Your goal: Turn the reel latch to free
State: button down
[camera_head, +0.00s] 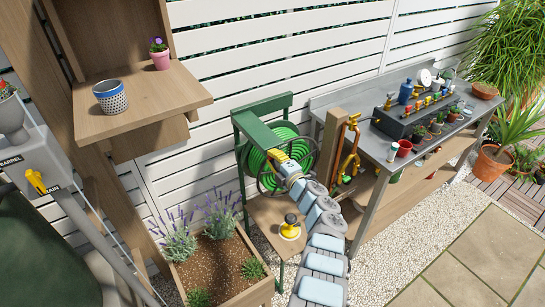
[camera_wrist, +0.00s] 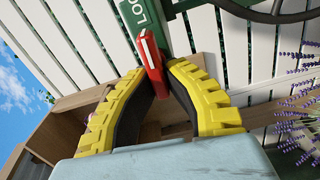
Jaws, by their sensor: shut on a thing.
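The reel latch (camera_wrist: 151,52) is a red lever by a green plate (camera_wrist: 138,16) in the wrist view. Part of a word, "LO", shows on the plate. My gripper (camera_wrist: 153,72) has yellow ribbed fingers with dark inner pads, and their tips are closed on the red lever from both sides. In the head view my gripper (camera_head: 276,156) is at the front of the hose reel (camera_head: 262,163), which has green hose in a green frame (camera_head: 262,106). The latch is not clearly visible there. The rest of the plate's lettering is cut off.
A dark handwheel (camera_head: 260,183) is close beside my gripper. A wooden planter (camera_head: 238,288) with lavender stands at lower left. A wooden shelf (camera_head: 190,98) holds a blue-patterned pot (camera_head: 110,97). A metal bench (camera_head: 385,152) with pots is to the right. Gravel (camera_head: 385,250) lies open in front.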

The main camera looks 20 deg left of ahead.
jog(key=shift+f+n, duration=0.25)
jog(key=shift+n, duration=0.25)
jog(key=c, duration=1.1)
grip_release()
jog(key=shift+r, duration=0.15)
jog(key=shift+d, duration=0.1)
jog(key=v, duration=1.1)
jog(key=shift+s+d, duration=0.25)
jog(key=shift+d, duration=0.05)
